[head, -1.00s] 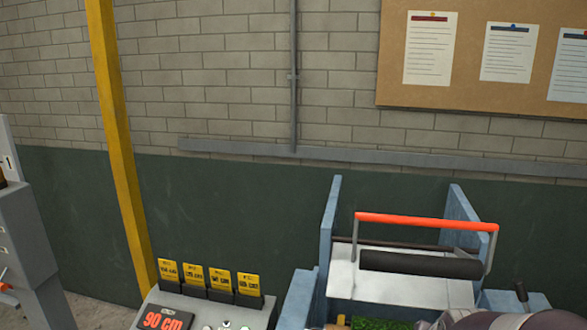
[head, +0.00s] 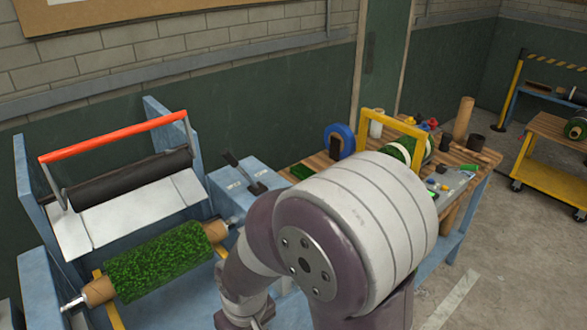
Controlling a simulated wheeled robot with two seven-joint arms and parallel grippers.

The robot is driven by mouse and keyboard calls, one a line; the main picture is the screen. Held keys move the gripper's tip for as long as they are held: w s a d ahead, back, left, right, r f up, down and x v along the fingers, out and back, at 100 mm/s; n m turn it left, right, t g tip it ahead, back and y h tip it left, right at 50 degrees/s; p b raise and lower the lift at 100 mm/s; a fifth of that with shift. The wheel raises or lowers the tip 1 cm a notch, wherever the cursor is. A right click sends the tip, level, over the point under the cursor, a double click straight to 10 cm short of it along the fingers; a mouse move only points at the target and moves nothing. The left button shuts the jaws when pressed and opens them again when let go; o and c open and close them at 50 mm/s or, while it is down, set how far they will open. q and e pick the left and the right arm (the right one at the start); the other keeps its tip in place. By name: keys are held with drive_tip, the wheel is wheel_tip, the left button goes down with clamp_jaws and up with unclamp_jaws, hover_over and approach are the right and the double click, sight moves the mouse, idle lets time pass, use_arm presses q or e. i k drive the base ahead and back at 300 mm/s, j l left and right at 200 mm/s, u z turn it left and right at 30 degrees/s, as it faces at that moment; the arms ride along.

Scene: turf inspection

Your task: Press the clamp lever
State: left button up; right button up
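A black lever (head: 240,170) stands tilted on top of a blue box (head: 225,183), right of the turf machine; it looks like the clamp lever, though its markings are too small to read. A roll of green turf (head: 150,262) on a brown core lies across the blue machine frame (head: 45,285). Above it are a red-orange bar (head: 112,136) and a black roller (head: 130,176). A purple and white arm of mine fills the lower middle, just right of the lever. It hides part of the box and workbench. Neither gripper shows.
A wooden workbench (head: 318,163) holds a blue tape roll (head: 339,141), a yellow frame (head: 392,120), turf rolls and small items. A yellow and wood cart (head: 550,165) stands at the far right. Bare floor (head: 500,250) is clear at the lower right.

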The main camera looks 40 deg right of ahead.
sight(225, 153)
drive_tip(key=z, duration=1.05)
drive_tip(key=i+l, duration=0.45)
drive_tip(key=l+z, duration=0.05)
drive_tip(key=l, duration=0.1)
